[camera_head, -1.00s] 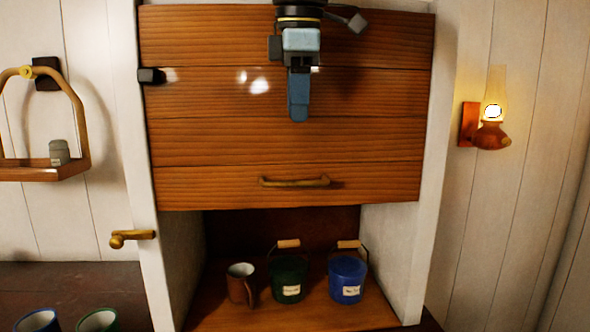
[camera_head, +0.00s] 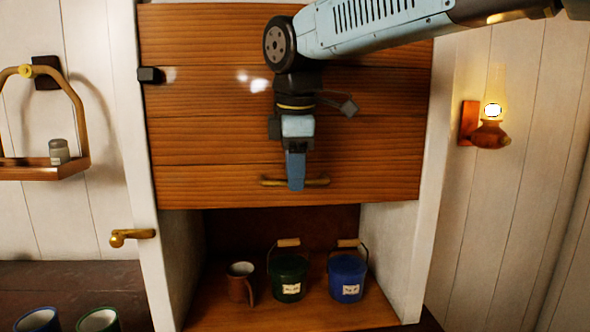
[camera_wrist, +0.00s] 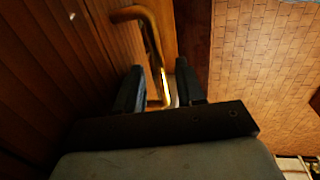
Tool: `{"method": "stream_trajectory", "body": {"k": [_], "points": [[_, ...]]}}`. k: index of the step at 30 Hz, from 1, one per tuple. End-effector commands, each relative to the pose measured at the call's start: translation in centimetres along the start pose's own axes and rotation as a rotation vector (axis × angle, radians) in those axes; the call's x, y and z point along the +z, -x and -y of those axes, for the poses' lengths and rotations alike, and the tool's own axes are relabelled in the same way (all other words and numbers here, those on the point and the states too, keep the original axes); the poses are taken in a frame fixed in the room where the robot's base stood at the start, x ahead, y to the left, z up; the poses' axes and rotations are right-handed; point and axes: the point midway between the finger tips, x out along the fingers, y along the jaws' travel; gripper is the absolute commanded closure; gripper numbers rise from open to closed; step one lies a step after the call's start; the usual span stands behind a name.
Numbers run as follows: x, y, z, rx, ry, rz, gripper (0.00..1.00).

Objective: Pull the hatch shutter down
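The wooden hatch shutter (camera_head: 210,140) hangs partly lowered in its white frame, with an open gap below its bottom edge. Its brass bar handle (camera_head: 318,182) is near that edge. My gripper (camera_head: 296,186) hangs pointing down in front of the handle's middle. In the wrist view, my gripper (camera_wrist: 161,78) has its two fingers apart, one on each side of the handle (camera_wrist: 153,40). Gaps show between the bar and the fingers, so it is not gripped. My fingers hide the handle's middle in the head view.
A brown mug (camera_head: 238,284), a green pail (camera_head: 288,276) and a blue pail (camera_head: 347,277) stand on the counter (camera_head: 290,316) under the shutter. A brass latch (camera_head: 132,237) is on the left post. A lit lamp (camera_head: 491,125) hangs on the right wall.

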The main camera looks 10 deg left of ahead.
Motion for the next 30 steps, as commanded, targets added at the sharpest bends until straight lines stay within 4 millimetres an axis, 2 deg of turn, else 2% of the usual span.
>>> {"method": "stream_trajectory", "body": {"k": [6, 18, 30], "points": [[0.01, 0.01, -0.01, 0.0, 0.0, 0.0, 0.64], [0.02, 0.04, -0.01, 0.0, 0.0, 0.0, 1.0], [0.04, 0.05, -0.03, 0.001, -0.001, 0.0, 1.0]]}}
